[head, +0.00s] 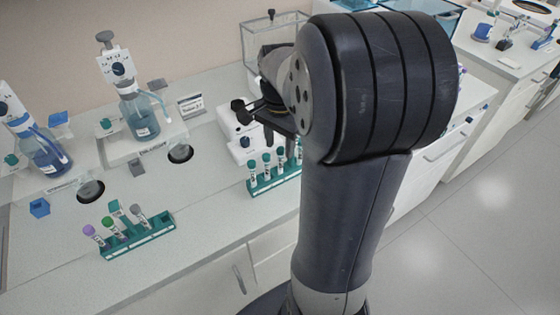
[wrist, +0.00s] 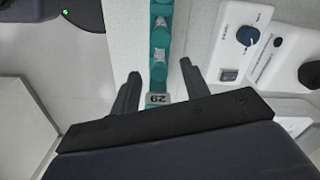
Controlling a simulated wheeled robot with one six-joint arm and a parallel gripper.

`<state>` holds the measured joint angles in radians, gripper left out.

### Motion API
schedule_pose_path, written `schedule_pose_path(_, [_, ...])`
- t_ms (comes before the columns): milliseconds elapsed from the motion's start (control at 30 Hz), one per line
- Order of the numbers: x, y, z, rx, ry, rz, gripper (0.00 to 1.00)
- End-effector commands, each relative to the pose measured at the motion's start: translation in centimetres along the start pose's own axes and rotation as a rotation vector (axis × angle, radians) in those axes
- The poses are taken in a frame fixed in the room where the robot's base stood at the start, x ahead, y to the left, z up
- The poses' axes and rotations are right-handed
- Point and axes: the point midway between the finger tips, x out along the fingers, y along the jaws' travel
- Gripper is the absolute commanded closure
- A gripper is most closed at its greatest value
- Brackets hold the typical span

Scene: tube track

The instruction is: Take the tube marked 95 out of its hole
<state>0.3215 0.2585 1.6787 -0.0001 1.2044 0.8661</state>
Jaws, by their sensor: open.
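My gripper (wrist: 159,70) is open in the wrist view, with one finger on each side of the end of a teal rack (wrist: 160,38). A small pale label (wrist: 158,99) with dark digits, perhaps 29, shows between the finger bases. In the head view this teal rack (head: 275,182) stands at the bench's front edge with several green-capped tubes (head: 267,160), upright. My gripper is just above and behind them, partly hidden by my arm. I cannot read 95 on any tube.
Another teal rack (head: 140,240) with several tubes stands at left. White devices (head: 240,148) sit close behind the near rack; one dark-knobbed device (wrist: 240,40) shows right of my gripper. Bottles (head: 140,115) stand farther back left. The bench is clear between the racks.

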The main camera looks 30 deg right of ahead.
Motion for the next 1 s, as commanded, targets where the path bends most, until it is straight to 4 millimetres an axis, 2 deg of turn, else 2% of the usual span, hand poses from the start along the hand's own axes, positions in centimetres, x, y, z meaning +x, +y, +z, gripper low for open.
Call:
schedule_pose_path(100, [1.7,0.1,0.0,0.0,-0.002,0.003,0.56])
schedule_pose_path(200, [2.5,0.1,0.0,0.0,-0.001,0.001,0.56])
schedule_pose_path(467, [2.6,0.0,-0.1,0.0,0.0,0.0,0.57])
schedule_pose_path(900, [2.6,0.0,-0.1,0.0,0.0,0.0,0.93])
schedule_pose_path(1000, [2.6,0.0,-0.1,0.0,0.0,0.0,0.95])
